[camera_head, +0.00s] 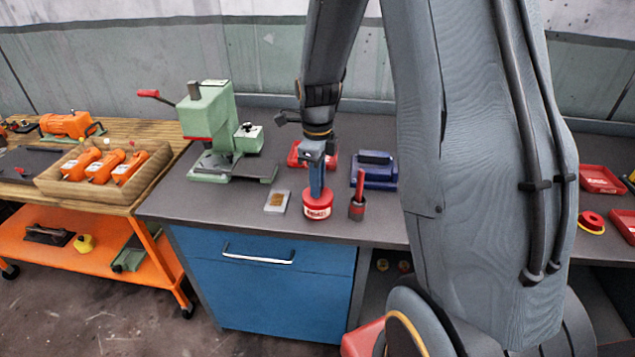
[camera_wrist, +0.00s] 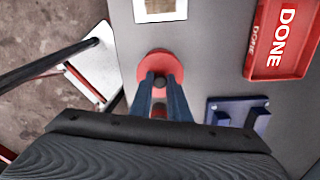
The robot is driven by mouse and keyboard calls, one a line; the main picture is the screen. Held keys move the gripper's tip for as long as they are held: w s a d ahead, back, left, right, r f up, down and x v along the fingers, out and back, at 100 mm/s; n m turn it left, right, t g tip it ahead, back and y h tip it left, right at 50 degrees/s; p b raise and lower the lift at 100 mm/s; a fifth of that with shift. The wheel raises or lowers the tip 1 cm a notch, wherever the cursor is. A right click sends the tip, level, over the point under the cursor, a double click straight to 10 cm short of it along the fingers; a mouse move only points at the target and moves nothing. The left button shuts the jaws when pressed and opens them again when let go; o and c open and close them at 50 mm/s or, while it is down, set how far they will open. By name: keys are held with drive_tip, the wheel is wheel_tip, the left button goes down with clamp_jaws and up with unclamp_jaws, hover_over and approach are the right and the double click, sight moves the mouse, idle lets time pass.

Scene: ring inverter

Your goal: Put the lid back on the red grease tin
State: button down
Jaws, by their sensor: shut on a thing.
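The red grease tin (camera_head: 317,212), with a pale label, stands upright near the front edge of the grey bench in the head view. My gripper (camera_head: 317,193) points straight down over it. In the wrist view my gripper (camera_wrist: 160,84) is shut on the dark knob of the round red lid (camera_wrist: 157,60). The lid is directly above the tin and appears to touch it or nearly so; I cannot tell whether it is fully seated. The tin's opening is hidden under the lid.
A small card (camera_head: 277,201) lies to the left. Behind are a red tray (camera_head: 296,152) and a blue block-like holder (camera_head: 374,181). A green press (camera_head: 210,130) stands at the back left.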

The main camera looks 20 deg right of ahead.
idle(0.9)
drive_tip(key=c, duration=1.6)
unclamp_jaws()
drive_tip(key=shift+o, duration=0.4)
drive_tip(key=o, duration=0.4)
drive_tip(key=shift+r+p, duration=0.15)
drive_tip(key=shift+p, duration=0.15)
drive_tip(key=shift+r+p, duration=2.55)
drive_tip(key=shift+r, duration=0.85)
